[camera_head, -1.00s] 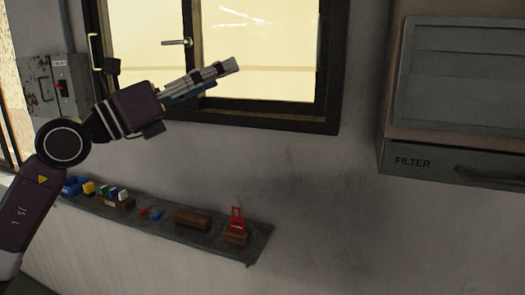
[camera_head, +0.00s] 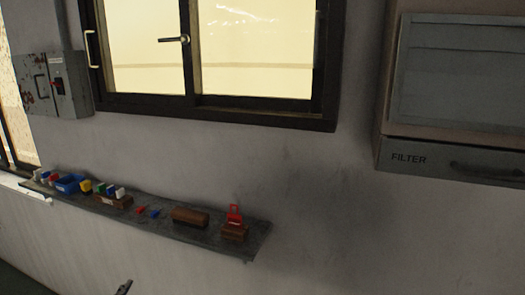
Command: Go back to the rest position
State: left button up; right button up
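Only a small dark tip of what looks like my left gripper (camera_head: 124,287) shows at the bottom edge, left of the middle. It is below the wall shelf and apart from it. The rest of that arm is out of the picture, and I cannot tell whether the gripper is open or shut. My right gripper is not in view.
A narrow grey shelf (camera_head: 215,240) on the wall holds a blue bin (camera_head: 69,184), small coloured blocks, brown blocks and a red item (camera_head: 234,214). Above are a window (camera_head: 250,107), a switch box (camera_head: 53,85) and a cabinet marked FILTER (camera_head: 435,165). The wall between is clear.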

pick_arm(q)
jog(key=s+d+f+n+g+h, duration=0.1)
jog(key=s+d+f+g, duration=0.15)
jog(key=s+f, duration=0.5)
jog(key=s+d+f+g+h, duration=0.1)
jog(key=s+f+g, duration=0.35)
jog(key=s, duration=0.55)
jog(key=s+d+f+n+g+h, duration=0.1)
jog(key=s+d+f+g, duration=0.15)
jog(key=s+f, duration=0.55)
jog(key=s+f+g+b, duration=0.1)
jog(key=s+f, duration=0.1)
jog(key=f, duration=1.2)
jog(key=s+f+g+b, duration=0.1)
jog(key=s+f, duration=0.1)
jog(key=f, duration=1.3)
jog(key=s+a+f+g+b, duration=0.1)
jog(key=s+a+f, duration=0.2)
jog(key=s+f, duration=1.2)
jog(key=shift+s+a+f+m, duration=0.2)
jog(key=shift+s+f+m, duration=0.1)
jog(key=shift+s, duration=0.2)
